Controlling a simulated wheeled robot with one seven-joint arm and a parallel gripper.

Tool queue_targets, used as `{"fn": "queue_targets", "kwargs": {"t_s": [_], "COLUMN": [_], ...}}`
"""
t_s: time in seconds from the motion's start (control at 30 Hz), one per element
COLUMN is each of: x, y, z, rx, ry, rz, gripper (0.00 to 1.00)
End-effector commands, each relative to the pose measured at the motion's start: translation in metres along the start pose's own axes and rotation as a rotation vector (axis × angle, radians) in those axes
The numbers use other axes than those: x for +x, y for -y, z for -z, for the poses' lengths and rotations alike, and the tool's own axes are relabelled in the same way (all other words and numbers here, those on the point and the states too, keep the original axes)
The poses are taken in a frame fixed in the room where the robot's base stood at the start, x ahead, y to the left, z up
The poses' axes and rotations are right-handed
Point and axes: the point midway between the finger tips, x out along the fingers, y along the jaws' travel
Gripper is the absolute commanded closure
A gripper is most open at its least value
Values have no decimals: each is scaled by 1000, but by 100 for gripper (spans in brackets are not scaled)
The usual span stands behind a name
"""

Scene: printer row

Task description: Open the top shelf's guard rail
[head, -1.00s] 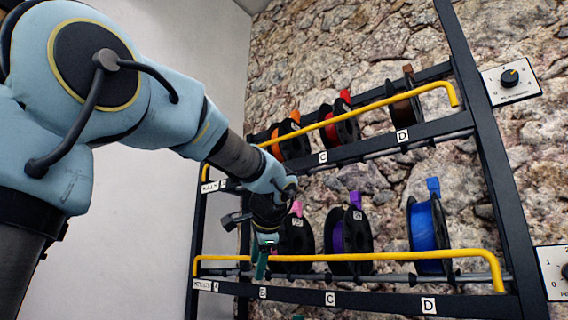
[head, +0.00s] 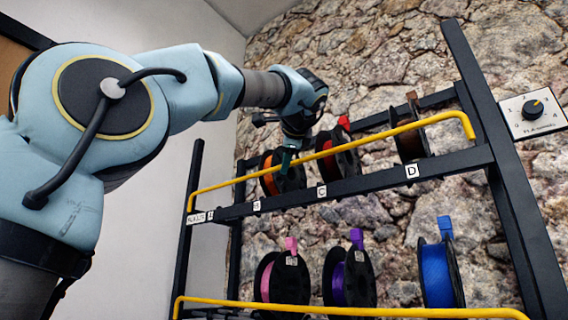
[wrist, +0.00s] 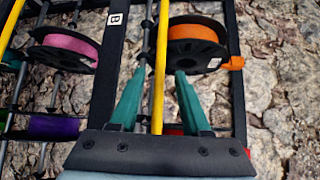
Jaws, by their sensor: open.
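The top shelf's guard rail is a yellow bar (head: 400,130) running across the front of the upper spools, bent at its right end. My gripper (head: 287,163) is at this rail, left of its middle, in front of an orange spool (head: 268,178). In the wrist view the rail (wrist: 159,70) runs between the two green fingers of my gripper (wrist: 158,95). The fingers are apart, with a gap on each side of the rail. I cannot tell how deep the rail sits between them.
The upper shelf also holds a red spool (head: 327,160) and a brown one (head: 408,142). Below are pink, purple and blue (head: 435,275) spools behind a lower yellow rail (head: 400,311). A dial panel (head: 535,110) is on the stone wall at right.

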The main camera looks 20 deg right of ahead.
Motion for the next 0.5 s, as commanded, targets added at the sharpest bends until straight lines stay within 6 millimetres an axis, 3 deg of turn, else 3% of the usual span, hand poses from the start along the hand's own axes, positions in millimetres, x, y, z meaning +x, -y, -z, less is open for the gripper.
{"fn": "queue_targets", "kwargs": {"t_s": [0.2, 0.5], "x": [29, 36], "y": [1, 0], "z": [0, 0], "rx": [-1, -1], "ry": [0, -1], "rz": [-1, 0], "gripper": [53, 53]}}
